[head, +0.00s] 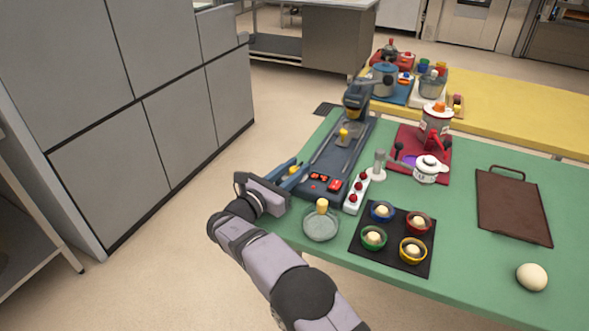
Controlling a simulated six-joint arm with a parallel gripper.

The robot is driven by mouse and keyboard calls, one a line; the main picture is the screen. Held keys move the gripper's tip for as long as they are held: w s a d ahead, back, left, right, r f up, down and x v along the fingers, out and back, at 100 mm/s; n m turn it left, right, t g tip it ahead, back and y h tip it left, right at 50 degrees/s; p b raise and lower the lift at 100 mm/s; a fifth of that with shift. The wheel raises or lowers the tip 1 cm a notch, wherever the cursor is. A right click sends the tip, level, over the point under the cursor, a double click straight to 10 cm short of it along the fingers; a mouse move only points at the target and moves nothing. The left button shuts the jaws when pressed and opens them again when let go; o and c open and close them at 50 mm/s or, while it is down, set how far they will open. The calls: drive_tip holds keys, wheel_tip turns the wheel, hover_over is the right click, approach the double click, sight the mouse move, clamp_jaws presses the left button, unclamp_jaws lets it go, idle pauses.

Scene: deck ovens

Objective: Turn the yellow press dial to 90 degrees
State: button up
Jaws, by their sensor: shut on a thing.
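The press (335,160) is a long dark blue machine on the green table, with red buttons (320,178) near its front end. The yellow dial (293,170) shows as a small yellow patch at the press's left side, mostly hidden by my gripper. My gripper (292,171) reaches in from the lower left. Its two blue fingers are shut on the dial, one on each side. The dial's angle and any markings are too small and covered to read. Another yellow piece (343,134) stands upright on top of the press.
A glass bowl with a yellow-topped piece (322,206) stands close to my arm. Right of it are a white strip with red knobs (356,192) and a black mat (390,262) with several coloured bowls. A brown tray (512,208) lies far right. Open floor is left of the table.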

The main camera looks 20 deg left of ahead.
drive_tip(key=shift+a+m+h+b, duration=0.1)
drive_tip(key=shift+m+h+b, duration=0.2)
drive_tip(key=shift+h+b, duration=0.35)
drive_tip(key=shift+r+m+g+h+b, duration=0.1)
drive_tip(key=shift+m+g+h+b, duration=0.2)
drive_tip(key=shift+b, duration=0.3)
drive_tip(key=o, duration=1)
drive_tip(key=shift+s, duration=0.1)
drive_tip(key=shift+v, duration=3.55)
